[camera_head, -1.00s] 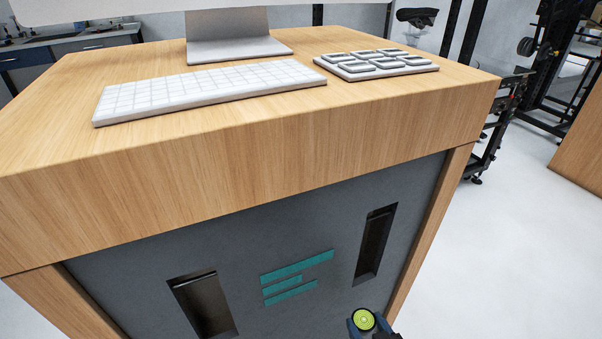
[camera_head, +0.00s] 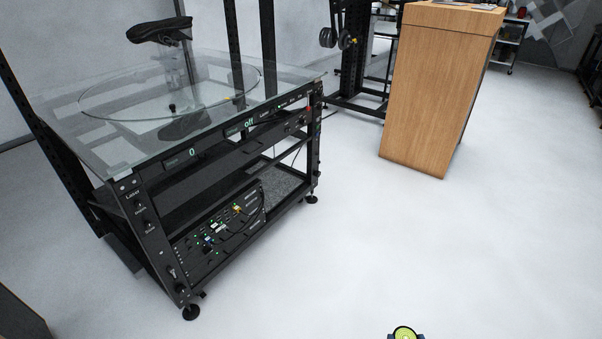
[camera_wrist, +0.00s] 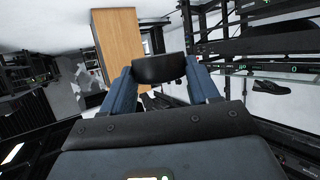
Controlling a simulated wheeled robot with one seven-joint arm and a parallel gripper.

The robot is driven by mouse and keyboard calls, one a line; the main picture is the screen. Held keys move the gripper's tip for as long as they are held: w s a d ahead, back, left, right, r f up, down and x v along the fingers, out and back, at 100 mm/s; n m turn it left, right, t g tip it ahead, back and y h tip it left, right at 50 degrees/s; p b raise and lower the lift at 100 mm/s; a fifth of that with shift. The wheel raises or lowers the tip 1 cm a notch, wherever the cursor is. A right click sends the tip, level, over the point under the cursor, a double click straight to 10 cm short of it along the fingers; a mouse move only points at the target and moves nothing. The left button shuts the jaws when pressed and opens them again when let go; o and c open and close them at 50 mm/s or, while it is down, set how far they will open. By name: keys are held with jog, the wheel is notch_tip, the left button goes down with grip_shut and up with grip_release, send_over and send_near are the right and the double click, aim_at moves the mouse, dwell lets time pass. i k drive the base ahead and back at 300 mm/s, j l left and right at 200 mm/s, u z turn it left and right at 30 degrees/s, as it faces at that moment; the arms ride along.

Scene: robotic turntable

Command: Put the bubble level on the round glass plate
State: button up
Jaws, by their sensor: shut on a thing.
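The bubble level (camera_head: 404,333), round with a yellow-green top and dark rim, is at the bottom edge of the head view. My gripper (camera_head: 405,337) is shut on it; only the fingertips show there. In the wrist view my gripper (camera_wrist: 160,75) has its two blue fingers on either side of the dark side of the level (camera_wrist: 158,68). The round glass plate (camera_head: 130,112) lies on the glass-topped black rack at the left of the head view, well away from my gripper. A small dark knob stands near the plate's middle.
The black rack (camera_head: 160,225) has shelves, cables and displays reading "0" and "off". A wooden cabinet (camera_head: 435,95) stands at the back right. The pale floor between is clear.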

aim_at(201, 89)
jog(key=i+l, duration=0.1)
jog(key=i, duration=0.5)
jog(key=i+u, duration=0.1)
jog(key=i, duration=0.5)
jog(key=i+l+u, duration=0.1)
jog(key=i, duration=0.5)
jog(key=l, duration=0.1)
